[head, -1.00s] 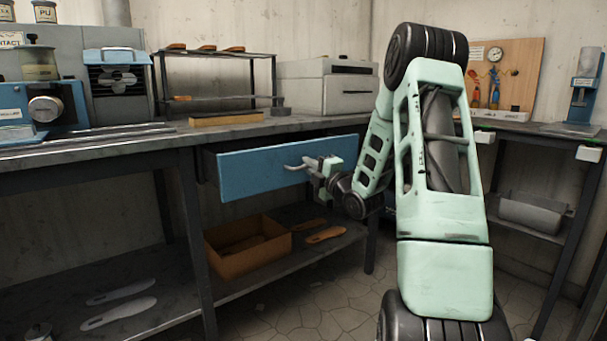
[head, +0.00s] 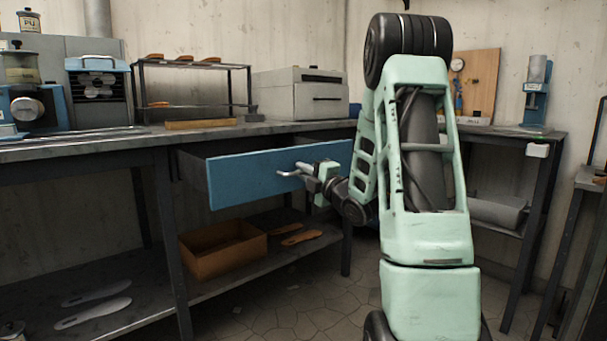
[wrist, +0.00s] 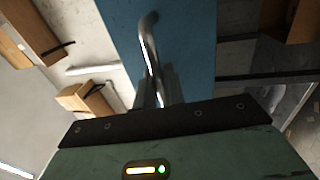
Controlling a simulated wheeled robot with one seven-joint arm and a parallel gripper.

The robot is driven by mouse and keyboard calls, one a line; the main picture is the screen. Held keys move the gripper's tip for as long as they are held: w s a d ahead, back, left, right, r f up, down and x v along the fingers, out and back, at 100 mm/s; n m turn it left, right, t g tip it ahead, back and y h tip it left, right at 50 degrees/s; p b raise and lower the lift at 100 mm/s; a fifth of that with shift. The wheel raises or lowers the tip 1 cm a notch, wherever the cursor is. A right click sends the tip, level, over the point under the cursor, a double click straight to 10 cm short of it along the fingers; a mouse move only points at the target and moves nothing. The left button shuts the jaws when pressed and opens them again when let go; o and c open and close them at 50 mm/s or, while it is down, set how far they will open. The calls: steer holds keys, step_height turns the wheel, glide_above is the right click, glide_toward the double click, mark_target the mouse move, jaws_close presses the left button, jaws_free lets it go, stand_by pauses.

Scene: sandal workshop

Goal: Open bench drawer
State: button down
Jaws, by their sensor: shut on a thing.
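The bench drawer has a blue front (head: 245,178) and stands pulled out from under the bench top, with its side wall and part of its open top showing in the head view. Its metal bar handle (wrist: 150,50) runs down the blue front in the wrist view. My gripper (head: 303,171) is shut on the handle at the right part of the drawer front. In the wrist view my gripper (wrist: 160,95) has its fingers around the bar. The inside of the drawer is mostly hidden.
Below the drawer, a cardboard box (head: 222,251) and orange soles (head: 301,238) lie on the lower shelf (head: 240,278). A grey bench top (head: 270,130) carries machines and a small rack (head: 195,88). A side table (head: 535,134) stands at right. Floor (head: 300,310) in front is clear.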

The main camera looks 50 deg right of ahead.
steer(key=c, duration=1.6)
jaws_free()
steer(key=b+v, duration=0.9)
steer(key=v, duration=0.8)
steer(key=shift+s+b, duration=0.2)
steer(key=shift+b, duration=0.15)
